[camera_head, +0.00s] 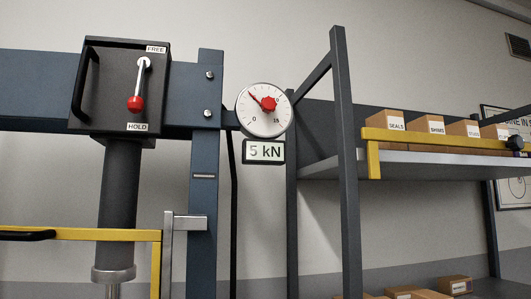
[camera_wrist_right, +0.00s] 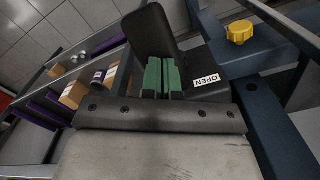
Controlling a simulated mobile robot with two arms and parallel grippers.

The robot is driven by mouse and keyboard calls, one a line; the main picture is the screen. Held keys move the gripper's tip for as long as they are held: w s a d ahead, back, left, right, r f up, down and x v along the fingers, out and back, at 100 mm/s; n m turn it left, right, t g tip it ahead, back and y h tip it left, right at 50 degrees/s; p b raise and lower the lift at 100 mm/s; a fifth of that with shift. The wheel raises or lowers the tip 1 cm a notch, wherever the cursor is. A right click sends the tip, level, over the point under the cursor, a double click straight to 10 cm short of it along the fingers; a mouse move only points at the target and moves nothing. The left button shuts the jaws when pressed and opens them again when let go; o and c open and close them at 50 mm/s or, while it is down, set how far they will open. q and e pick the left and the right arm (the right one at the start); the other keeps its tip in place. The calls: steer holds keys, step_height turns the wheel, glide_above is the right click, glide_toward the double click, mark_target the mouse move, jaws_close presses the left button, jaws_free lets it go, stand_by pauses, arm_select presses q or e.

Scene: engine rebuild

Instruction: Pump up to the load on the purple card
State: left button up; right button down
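In the head view, the press's dark control box (camera_head: 120,88) has a lever with a red knob (camera_head: 135,103) pointing down at the HOLD label; FREE is above. The round gauge (camera_head: 264,111) has a red knob at its middle, and its readout (camera_head: 264,151) shows 5 kN. In the right wrist view, my right gripper's green fingers (camera_wrist_right: 162,76) are close together with only a narrow dark gap. They are in front of a black part (camera_wrist_right: 150,30) beside an OPEN label (camera_wrist_right: 206,80); whether they touch it I cannot tell. My left gripper is out of view. I cannot make out a purple card.
A yellow rail (camera_head: 80,234) crosses the lower left of the head view. A shelf (camera_head: 425,160) with several labelled boxes is at right, behind dark posts. In the wrist view, a blue beam (camera_wrist_right: 265,125) and a yellow knob (camera_wrist_right: 240,32) are at right, with shelved boxes at left.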

step_height(320, 180, up, 17)
steer(key=p, duration=1.1)
steer(key=shift+f, duration=0.15)
steer(key=shift+f, duration=0.1)
steer(key=shift+f+b, duration=0.8)
steer(key=shift+f, duration=0.55)
steer(key=shift+f+b, duration=0.75)
steer(key=shift+f, duration=0.3)
